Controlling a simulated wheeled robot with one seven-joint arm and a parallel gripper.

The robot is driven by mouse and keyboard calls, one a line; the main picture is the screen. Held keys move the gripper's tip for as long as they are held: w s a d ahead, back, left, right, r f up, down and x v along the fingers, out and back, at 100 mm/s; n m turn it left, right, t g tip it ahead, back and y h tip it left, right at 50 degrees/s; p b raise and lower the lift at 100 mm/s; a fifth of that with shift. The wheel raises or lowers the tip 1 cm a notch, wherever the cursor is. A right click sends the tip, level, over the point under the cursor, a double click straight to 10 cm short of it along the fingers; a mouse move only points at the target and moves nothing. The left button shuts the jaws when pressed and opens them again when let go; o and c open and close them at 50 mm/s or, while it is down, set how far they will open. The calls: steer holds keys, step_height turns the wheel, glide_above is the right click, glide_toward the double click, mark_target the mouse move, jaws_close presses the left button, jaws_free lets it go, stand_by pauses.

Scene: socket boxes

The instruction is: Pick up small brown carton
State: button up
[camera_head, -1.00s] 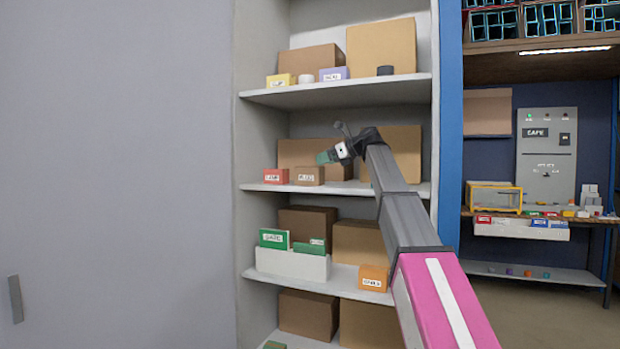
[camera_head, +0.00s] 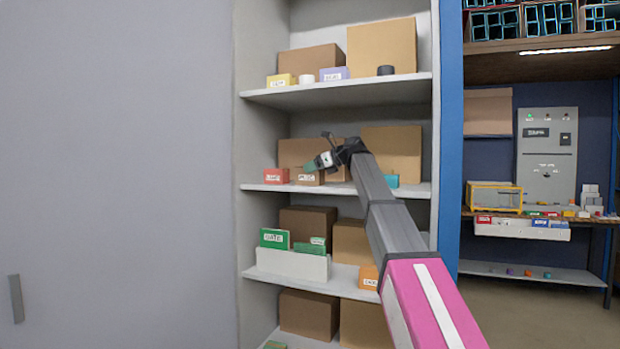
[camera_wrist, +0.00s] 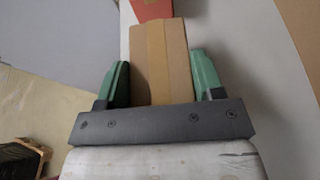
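The small brown carton (camera_head: 307,179) stands on the middle shelf, just right of a red box (camera_head: 276,176). My gripper (camera_head: 310,167) reaches in from the right and is at the carton, partly covering its top in the head view. In the wrist view the carton (camera_wrist: 160,60) lies between the two green fingers of my gripper (camera_wrist: 160,85). The fingers are apart, with a small gap showing on each side of the carton. The red box (camera_wrist: 150,9) shows beyond it in the wrist view.
Large cardboard boxes (camera_head: 395,150) stand behind on the same shelf (camera_head: 345,190). A teal box (camera_head: 391,181) sits to the right, behind my arm. Shelves above and below hold more boxes, and a blue upright (camera_head: 450,130) borders the right side.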

steer(key=shift+c, duration=1.2)
steer(key=shift+r, duration=0.1)
